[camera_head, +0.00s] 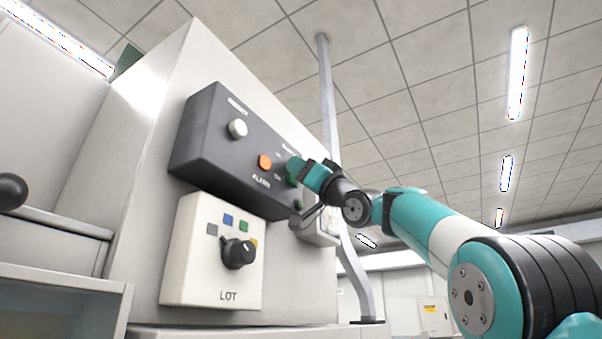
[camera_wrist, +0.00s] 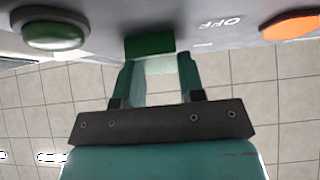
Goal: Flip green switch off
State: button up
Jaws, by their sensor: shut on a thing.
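The green switch (camera_wrist: 150,45) is a small dark green block on the dark control box (camera_head: 219,150). In the wrist view it lies between my gripper's (camera_wrist: 158,62) two teal fingertips, which are shut on it. Upside-down OFF and ON markings show beside it. In the head view my gripper (camera_head: 298,169) reaches the right part of the box from the right and largely covers the switch. The exact tilt of the switch is hard to tell.
An orange button (camera_head: 265,161) and a white button (camera_head: 238,128) sit left on the box. A round green button (camera_wrist: 55,28) is close to my fingers. Below is a white LOT panel (camera_head: 188,275) with a black knob (camera_head: 238,253). A grey post (camera_head: 327,90) stands behind.

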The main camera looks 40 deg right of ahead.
jog(key=o, duration=0.9)
jog(key=b+v, duration=1.1)
jog(key=v, duration=0.6)
jog(key=shift+s+f+b, duration=0.15)
jog(key=shift+f+b, duration=0.05)
jog(key=shift+b, duration=0.1)
